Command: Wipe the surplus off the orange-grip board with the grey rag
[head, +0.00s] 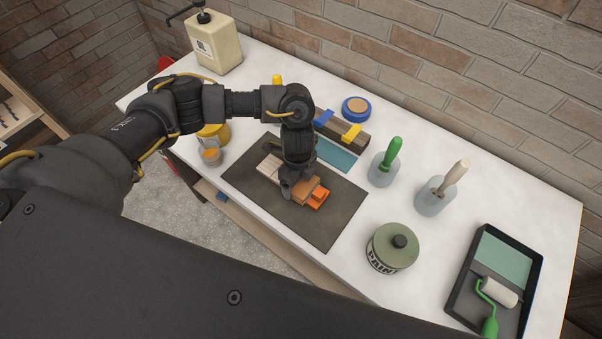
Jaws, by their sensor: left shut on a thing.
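The board lies on a dark mat (318,228) on the white bench. Its left part is pale bare wood (268,166), its right part is browner, and an orange grip (318,198) sits at its right end. My left gripper (290,190) points down over the middle of the board, shut and low against it. A small dark grey bit at its fingertips looks like the grey rag, mostly hidden by the fingers. The middle of the board is hidden by my gripper. My right gripper is out of view.
Behind the mat are a teal flat piece (337,155) and a block with blue and yellow clips (350,134). To the right stand a green-handled jar (384,167), a wooden-handled jar (436,197), a paint tin (392,248) and a roller tray (492,250).

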